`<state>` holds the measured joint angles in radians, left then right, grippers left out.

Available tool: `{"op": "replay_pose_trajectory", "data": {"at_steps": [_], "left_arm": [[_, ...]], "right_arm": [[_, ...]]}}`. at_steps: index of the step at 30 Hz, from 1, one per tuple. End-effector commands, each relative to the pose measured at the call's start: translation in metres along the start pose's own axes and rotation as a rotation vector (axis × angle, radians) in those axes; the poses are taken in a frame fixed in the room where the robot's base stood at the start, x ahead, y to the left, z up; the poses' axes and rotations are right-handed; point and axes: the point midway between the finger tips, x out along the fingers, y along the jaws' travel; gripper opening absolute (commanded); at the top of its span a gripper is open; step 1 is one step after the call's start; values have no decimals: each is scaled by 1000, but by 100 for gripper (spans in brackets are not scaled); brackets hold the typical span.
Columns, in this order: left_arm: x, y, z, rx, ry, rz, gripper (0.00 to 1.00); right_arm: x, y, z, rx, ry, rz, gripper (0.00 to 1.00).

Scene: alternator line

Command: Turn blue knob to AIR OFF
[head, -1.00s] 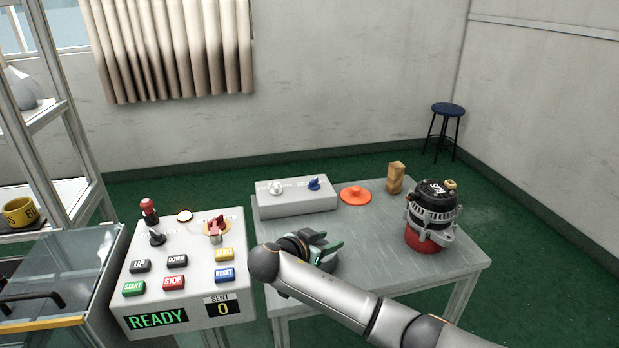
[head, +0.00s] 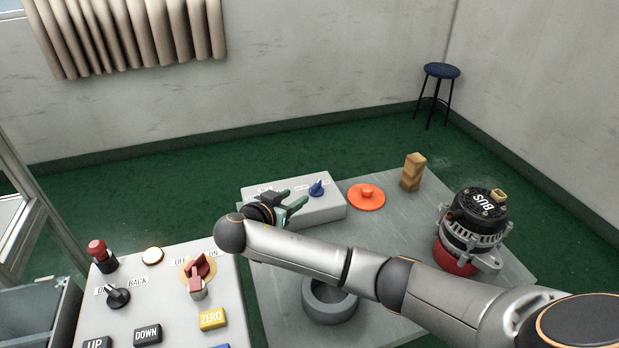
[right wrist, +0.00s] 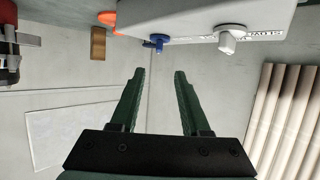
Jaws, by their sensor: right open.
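The blue knob (head: 317,188) sits on top of a grey box (head: 322,211) on the table, toward its right end. The right wrist view also shows the blue knob (right wrist: 157,42), beyond and above the fingertips. My right gripper (head: 300,201) is open and empty, close to the box and left of the blue knob, not touching the knob. Its two green fingers (right wrist: 158,75) are spread apart in the right wrist view. A white knob (right wrist: 229,38) on the same box shows there; in the head view my gripper hides it. The labels by the blue knob are too small to read.
An orange disc (head: 366,197), a wooden block (head: 412,172) and an alternator (head: 478,222) stand right of the box. A grey ring (head: 330,303) lies in front, under my arm. A control panel (head: 226,290) with buttons and a red switch is at the left.

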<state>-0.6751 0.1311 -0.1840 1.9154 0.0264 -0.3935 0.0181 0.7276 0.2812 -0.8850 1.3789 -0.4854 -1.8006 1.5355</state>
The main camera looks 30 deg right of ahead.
Motion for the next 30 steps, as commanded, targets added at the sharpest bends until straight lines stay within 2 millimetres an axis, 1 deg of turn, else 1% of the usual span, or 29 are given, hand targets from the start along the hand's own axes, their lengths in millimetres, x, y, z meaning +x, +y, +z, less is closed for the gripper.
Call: {"op": "replay_pose_trajectory", "data": {"at_steps": [5,12,18,24,30], "left_arm": [[-2,1,2,-1,-7,1,0],[-3,1,2,-1,-8,1,0],[-2,1,4,-1,-8,1,0],[-1,0,4,-1,-8,1,0],[-1,0,4,-1,-8,1,0]], "right_arm": [[22,1,-1,-2,3,4,46],[74,2,-2,-1,4,6,46],[105,1,0,0,2,3,46],[120,1,0,0,1,2,46],[123,1,0,1,0,1,46]]}}
